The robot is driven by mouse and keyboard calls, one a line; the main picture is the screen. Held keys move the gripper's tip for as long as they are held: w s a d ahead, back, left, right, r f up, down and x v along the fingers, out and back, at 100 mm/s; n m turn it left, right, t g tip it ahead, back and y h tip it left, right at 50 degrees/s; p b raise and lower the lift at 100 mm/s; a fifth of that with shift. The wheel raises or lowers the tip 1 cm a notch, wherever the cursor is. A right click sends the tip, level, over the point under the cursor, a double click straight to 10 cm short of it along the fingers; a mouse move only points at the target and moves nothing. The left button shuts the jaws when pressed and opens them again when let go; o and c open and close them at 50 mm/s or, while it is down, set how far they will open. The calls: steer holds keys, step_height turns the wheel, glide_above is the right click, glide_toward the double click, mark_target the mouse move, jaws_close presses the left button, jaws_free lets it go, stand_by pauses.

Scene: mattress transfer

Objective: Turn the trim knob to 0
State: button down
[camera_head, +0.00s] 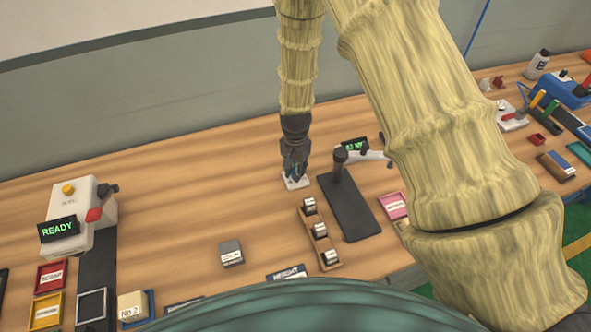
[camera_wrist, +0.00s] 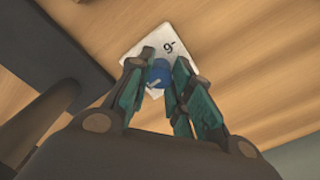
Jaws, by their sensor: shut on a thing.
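The trim knob (camera_wrist: 158,74) is blue with a pale pointer line, on a white plate (camera_wrist: 145,47) in the wrist view. A printed mark like a 9 or an upside-down 6, with a short dash, shows at the plate's upper right. Other scale marks are hidden or not readable, so I cannot tell the setting. My gripper (camera_wrist: 160,83) has its teal-padded fingers on either side of the knob, shut on it. In the head view my gripper (camera_head: 294,174) points down onto the white plate (camera_head: 303,184), and the knob is mostly hidden by the fingers.
A dark stand (camera_head: 350,212) with a post and a small green-lit display (camera_head: 354,145) is just right of the plate. A wooden rack (camera_head: 309,228) with metal pieces is in front. A machine showing READY (camera_head: 60,229) stands left. The table left of the plate is clear.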

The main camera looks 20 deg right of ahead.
steer(key=n+b, duration=0.1)
steer(key=n, duration=0.3)
steer(key=shift+w+n, duration=0.1)
steer(key=shift+n, duration=0.2)
steer(key=n+b, duration=0.1)
steer(key=n, duration=0.8)
steer(key=shift+r+n+b, duration=0.1)
steer(key=shift+n+b, duration=0.2)
steer(key=shift+n, duration=1.4)
steer(key=c, duration=1.3)
jaws_free()
steer(key=shift+c, duration=0.2)
steer(key=shift+r, duration=0.1)
